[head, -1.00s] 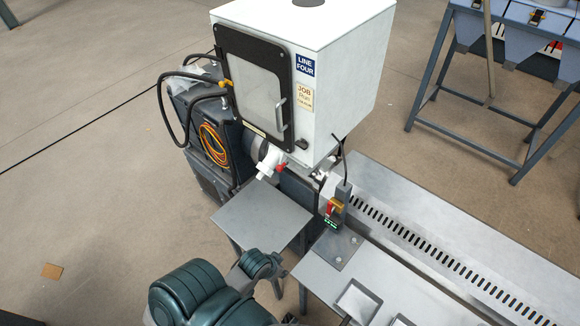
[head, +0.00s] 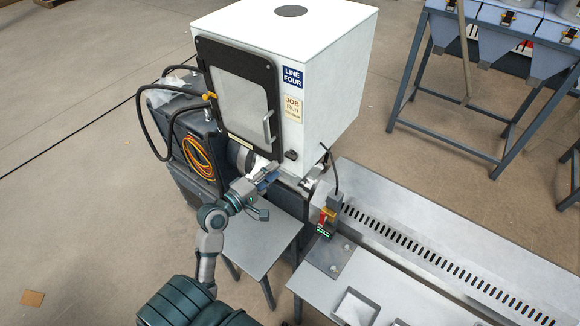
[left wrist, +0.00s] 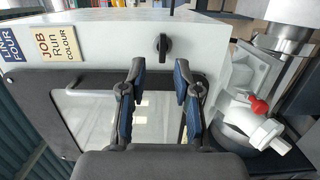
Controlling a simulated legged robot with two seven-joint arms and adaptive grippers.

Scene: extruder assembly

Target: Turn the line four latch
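The line four machine is a white box (head: 335,85) with a "LINE FOUR" label (head: 292,77) and a black-framed window door. The latch, a small black knob (head: 290,155), sits on the white face below the job label. In the left wrist view the latch (left wrist: 163,45) stands upright, just beyond and roughly between my fingertips. My left gripper (head: 265,192) is below and left of the latch in the head view. Its two blue-padded fingers (left wrist: 159,75) are apart with nothing between them, and they do not touch the latch. My right gripper is in neither view.
A white fitting with a red handle (left wrist: 259,106) is right of my fingers in the wrist view. The door's handle (head: 268,126) is left of the latch. A grey side table (head: 265,245) lies below my gripper. A slotted metal bench (head: 440,255) runs right.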

